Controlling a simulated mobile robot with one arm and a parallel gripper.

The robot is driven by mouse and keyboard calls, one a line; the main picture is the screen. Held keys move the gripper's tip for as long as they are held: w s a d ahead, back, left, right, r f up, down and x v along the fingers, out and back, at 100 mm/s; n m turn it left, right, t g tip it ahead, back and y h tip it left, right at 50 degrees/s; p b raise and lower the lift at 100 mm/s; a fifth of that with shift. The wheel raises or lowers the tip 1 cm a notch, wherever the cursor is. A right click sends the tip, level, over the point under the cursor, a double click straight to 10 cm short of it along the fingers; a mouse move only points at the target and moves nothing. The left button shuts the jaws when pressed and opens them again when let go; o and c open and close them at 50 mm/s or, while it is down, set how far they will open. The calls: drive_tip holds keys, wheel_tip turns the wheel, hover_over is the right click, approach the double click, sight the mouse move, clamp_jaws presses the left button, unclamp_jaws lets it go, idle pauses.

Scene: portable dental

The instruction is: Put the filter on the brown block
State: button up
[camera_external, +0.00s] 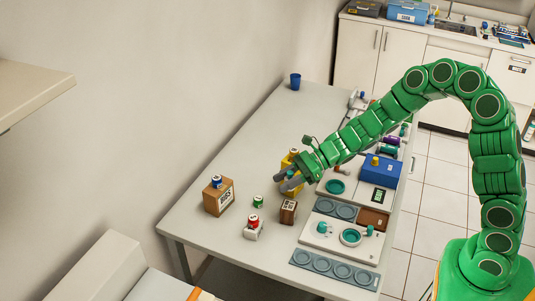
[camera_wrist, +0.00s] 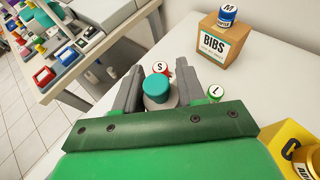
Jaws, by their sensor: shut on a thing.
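My gripper (camera_external: 287,180) is over the table, at the left side of the trays. In the wrist view its two grey fingers (camera_wrist: 158,90) are shut on a small piece with a teal round top and a pale grey base, likely the filter (camera_wrist: 155,88). In the external view I cannot make this piece out at the fingers. A plain brown block (camera_external: 374,219) lies at the right edge of the white tray, apart from my gripper. It does not show in the wrist view.
A cardboard BIBS box (camera_external: 218,196) carries a blue-lidded jar. A green-lidded jar (camera_external: 257,201), a red-lidded jar (camera_external: 253,223) and a small dark brown labelled box (camera_external: 288,211) stand nearby. A yellow container (camera_external: 292,161) is close behind my gripper. The white tray (camera_external: 312,243) holds teal pieces.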

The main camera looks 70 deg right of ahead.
sight(284, 206)
drive_tip(key=shift+d+f, duration=0.2)
drive_tip(key=shift+f, duration=3.75)
drive_tip(key=shift+f, duration=0.1)
drive_tip(key=o, duration=1)
